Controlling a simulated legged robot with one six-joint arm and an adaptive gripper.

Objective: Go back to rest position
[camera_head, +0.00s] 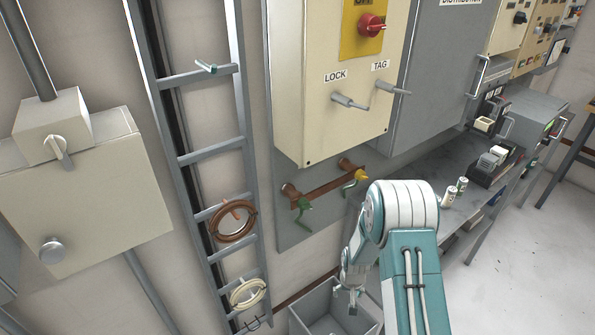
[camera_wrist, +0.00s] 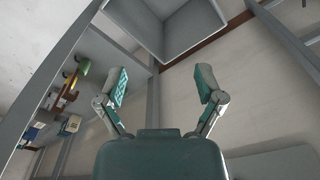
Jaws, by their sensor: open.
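My gripper (camera_wrist: 162,92) is open and empty in the wrist view, its two teal-padded fingers spread apart. In the head view my gripper (camera_head: 350,294) hangs low at the bottom centre, close to a grey open-topped bin (camera_head: 308,310). The bin's rim (camera_wrist: 195,55) also shows beyond the fingertips at the top of the wrist view. I cannot tell the exact gap between the gripper and the bin. My teal and white arm reaches down from the lower right of the head view.
A cream switch box (camera_head: 315,120) with a red rotary switch (camera_head: 372,25) is above. A copper bar (camera_head: 325,193) with green and yellow clamps is below it. A grey ladder rack (camera_head: 198,130) holds cable coils. A bench (camera_head: 450,165) stands right; the floor (camera_head: 525,260) there is clear.

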